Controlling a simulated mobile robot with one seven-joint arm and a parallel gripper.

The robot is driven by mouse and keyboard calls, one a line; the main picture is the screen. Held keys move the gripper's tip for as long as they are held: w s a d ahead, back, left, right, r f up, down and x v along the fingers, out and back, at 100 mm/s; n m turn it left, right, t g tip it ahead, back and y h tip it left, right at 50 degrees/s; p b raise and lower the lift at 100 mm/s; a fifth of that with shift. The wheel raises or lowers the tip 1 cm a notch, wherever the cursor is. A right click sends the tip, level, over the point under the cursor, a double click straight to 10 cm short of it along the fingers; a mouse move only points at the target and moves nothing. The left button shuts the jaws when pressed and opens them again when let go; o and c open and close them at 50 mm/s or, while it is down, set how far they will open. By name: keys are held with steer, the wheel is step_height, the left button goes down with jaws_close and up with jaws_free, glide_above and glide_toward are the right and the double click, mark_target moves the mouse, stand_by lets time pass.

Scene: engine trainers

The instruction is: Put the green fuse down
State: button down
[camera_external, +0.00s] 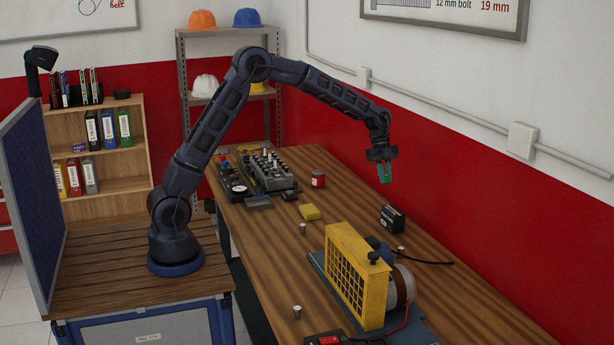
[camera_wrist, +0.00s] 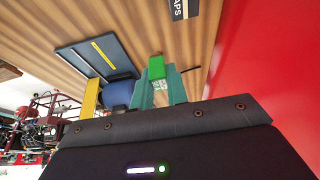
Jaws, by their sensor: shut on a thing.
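The green fuse (camera_wrist: 156,68) is a small bright green block with a paler end. My gripper (camera_external: 383,174) is shut on it, with one teal finger on each side in the wrist view. The gripper points down and holds the fuse in the air above the right half of the wooden workbench (camera_external: 345,202). In the external view the fuse is small and hard to tell apart from the teal fingers.
A black box (camera_external: 392,218) stands on the bench near the gripper. A yellow grilled engine trainer (camera_external: 349,268) stands nearer the camera. A red can (camera_external: 318,179), a yellow block (camera_external: 309,212) and an engine block (camera_external: 266,170) are further left. Bare wood lies between them.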

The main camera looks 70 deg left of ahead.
steer(key=w+a+n+t, duration=0.1)
steer(key=w+a+n, duration=0.15)
steer(key=a, duration=1.25)
steer(key=s+a+n+t, duration=0.1)
steer(key=s+a+n, duration=0.15)
steer(key=a, duration=1.25)
steer(key=s+a+n+y, duration=0.1)
steer(key=s+a+n, duration=0.15)
steer(key=a, duration=1.15)
steer(key=s+a+n+t, duration=0.15)
steer(key=s+a, duration=0.25)
steer(key=a, duration=1.1)
steer(key=f, duration=2)
steer(key=shift+w+a, duration=0.15)
steer(key=shift+w, duration=0.1)
steer(key=c, duration=1.5)
jaws_free()
steer(key=shift+f, duration=0.15)
steer(key=shift+o, duration=0.6)
